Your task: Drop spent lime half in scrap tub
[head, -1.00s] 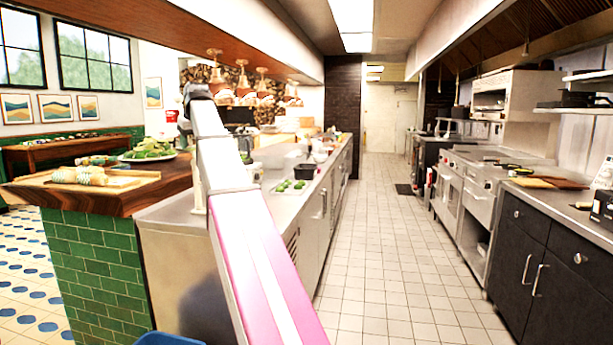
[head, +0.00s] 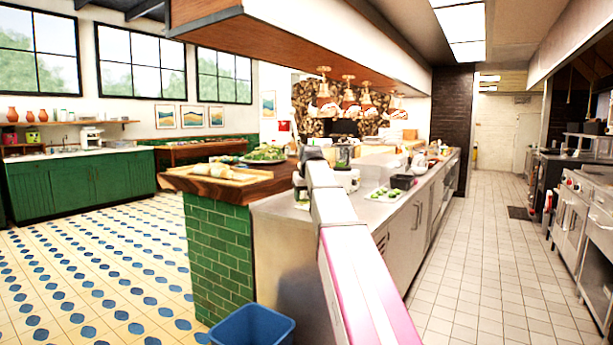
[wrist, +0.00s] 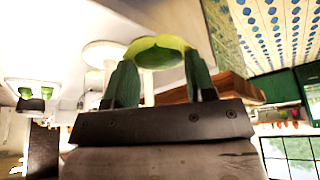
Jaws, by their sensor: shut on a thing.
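In the wrist view, my gripper (wrist: 160,62) is shut on a lime half (wrist: 156,46), pale green with a yellowish rim, held between its two dark green fingers. In the head view, my arm reaches forward over the counter's near end, and its links hide the fingers and the lime half. A blue open-topped bin (head: 252,326) stands on the floor at the counter's near end, cut off by the picture's lower edge. A small dark tub (head: 403,181) stands on the steel counter. No label shows which of these is the scrap tub.
The steel counter (head: 345,205) carries a white tray with limes (head: 383,194). A wooden board (head: 210,177) and a plate of greens (head: 264,153) lie on the wooden ledge. Open tiled floor lies left and right of the counter; stoves line the right side.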

